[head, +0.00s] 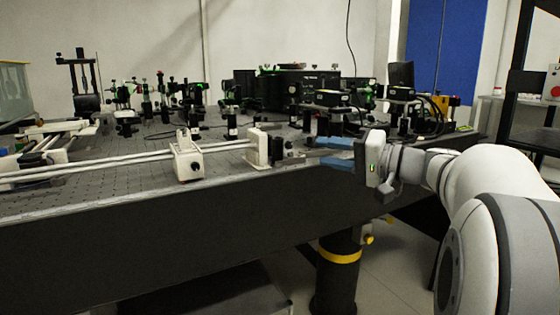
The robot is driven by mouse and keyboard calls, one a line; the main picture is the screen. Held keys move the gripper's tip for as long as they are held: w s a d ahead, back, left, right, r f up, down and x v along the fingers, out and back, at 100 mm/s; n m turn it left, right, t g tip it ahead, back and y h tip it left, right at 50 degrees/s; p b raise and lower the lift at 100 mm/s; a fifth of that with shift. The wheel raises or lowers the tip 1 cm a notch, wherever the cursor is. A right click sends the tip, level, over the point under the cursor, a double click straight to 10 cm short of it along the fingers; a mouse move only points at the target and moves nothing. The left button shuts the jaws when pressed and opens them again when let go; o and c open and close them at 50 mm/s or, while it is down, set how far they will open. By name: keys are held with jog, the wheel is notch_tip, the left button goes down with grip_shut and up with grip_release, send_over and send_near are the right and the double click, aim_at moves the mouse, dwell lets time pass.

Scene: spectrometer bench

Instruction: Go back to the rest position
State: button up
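My gripper (328,151) has blue fingers and points left over the right part of the bench's near edge. A white rail carriage with a black mount (260,148) stands at the right end of the rails, just left of the fingertips. The two fingers look spread apart with nothing visible between them. A small gap seems to lie between the fingertips and the black mount, but touching cannot be ruled out from this view. My arm reaches in from the right side.
The optical bench (130,165) carries two pale rails (100,168) with a white carriage (187,160). Several black and green optical mounts (160,95) and a dark round chamber (290,88) stand at the back. A black frame (525,110) stands at right. Floor (400,260) shows below the bench.

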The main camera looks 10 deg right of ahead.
jog(key=s+a+r+g+h+p, duration=0.1)
jog(key=s+a+g+h+p, duration=0.75)
jog(key=p, duration=1.05)
jog(key=s+d+r+n+h+p, duration=0.1)
jog(key=s+r+h+p, duration=0.1)
jog(key=s+p, duration=0.4)
jog(key=s+d+r+n+h+p, duration=0.1)
jog(key=s+r+n+h+p, duration=0.1)
jog(key=s+p, duration=0.5)
notch_tip(320, 180, up, 2)
jog(key=g+h+p, duration=0.1)
jog(key=p, duration=0.3)
jog(key=shift+s+r+p, duration=0.2)
jog(key=shift+s+p, duration=0.05)
jog(key=shift+p, duration=0.1)
jog(key=shift+a, duration=0.1)
